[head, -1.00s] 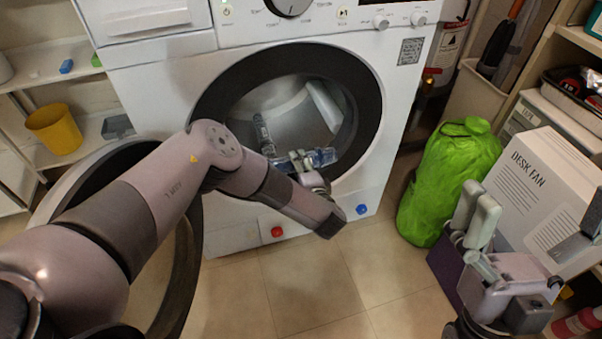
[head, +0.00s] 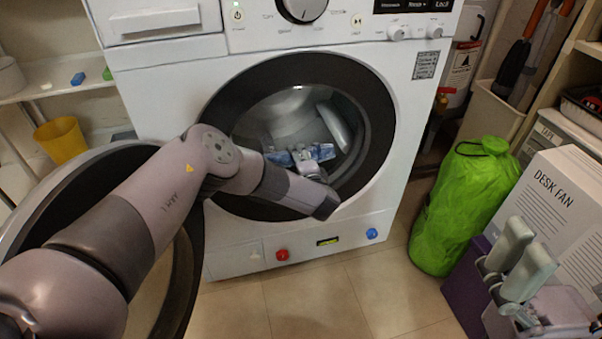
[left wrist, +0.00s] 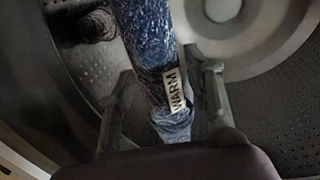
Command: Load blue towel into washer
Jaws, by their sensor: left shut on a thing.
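The white washer (head: 160,85) stands ahead with its round opening uncovered and its door (head: 25,230) swung out to the left. My left gripper (head: 302,155) is inside the opening, shut on the blue towel (head: 322,152). In the left wrist view the towel (left wrist: 150,50) is a rolled, mottled blue cloth with a "WARM" label, between the fingers of the gripper (left wrist: 165,100). The perforated drum wall surrounds it. My right gripper (head: 522,260) is at the lower right, away from the washer; its finger gap is unclear.
A green bag (head: 465,205) stands on the floor right of the washer, beside a desk fan box (head: 555,200). A yellow cup (head: 62,140) is on the left shelves. A dark fuzzy thing (left wrist: 97,25) lies in the drum. Floor before the washer is clear.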

